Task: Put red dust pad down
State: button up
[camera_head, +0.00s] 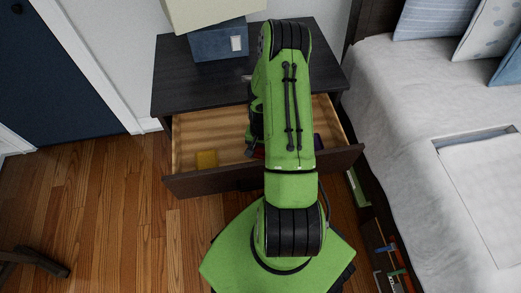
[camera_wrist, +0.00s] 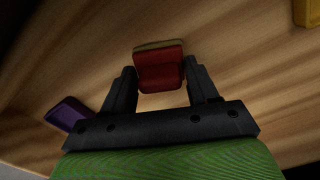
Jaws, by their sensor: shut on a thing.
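The red dust pad (camera_wrist: 160,72) sits between the two dark fingers of my gripper (camera_wrist: 161,80) in the wrist view, and the gripper is shut on it. A tan or yellowish edge shows along the pad's far side. The gripper is inside the open drawer (camera_head: 187,138), over its wooden floor. In the head view my arm hides most of the gripper, and only a sliver of the red pad (camera_head: 258,153) shows. I cannot tell whether the pad touches the drawer floor.
A blue box (camera_head: 217,42) stands on the dark dresser top (camera_head: 178,80). The bed (camera_head: 400,105) is close on the right. Wooden floor at left is mostly clear.

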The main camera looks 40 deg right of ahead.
jog(key=shift+r, duration=0.1)
jog(key=o, duration=0.9)
jog(key=shift+o, duration=0.2)
notch_tip(320, 180, up, 7)
jog(key=p, duration=0.3)
jog(key=shift+r, duration=0.2)
jog(key=w+a+r+n+t+h, duration=0.1)
jog(key=a+r+n, duration=0.3)
jog(key=r, duration=0.7)
jog(key=w+a+r+n+t, duration=0.1)
jog(key=a+r, duration=0.4)
jog(key=r, duration=0.6)
jog(key=s+a+r+n+t+y, duration=0.1)
jog(key=s+a+r+n+t, duration=0.2)
jog(key=s+a+r+n, duration=0.3)
jog(key=s+a+r, duration=0.5)
jog(key=s, duration=0.2)
jog(key=shift+r+t, duration=0.3)
jog(key=shift+r, duration=0.05)
jog(key=shift+s, duration=0.15)
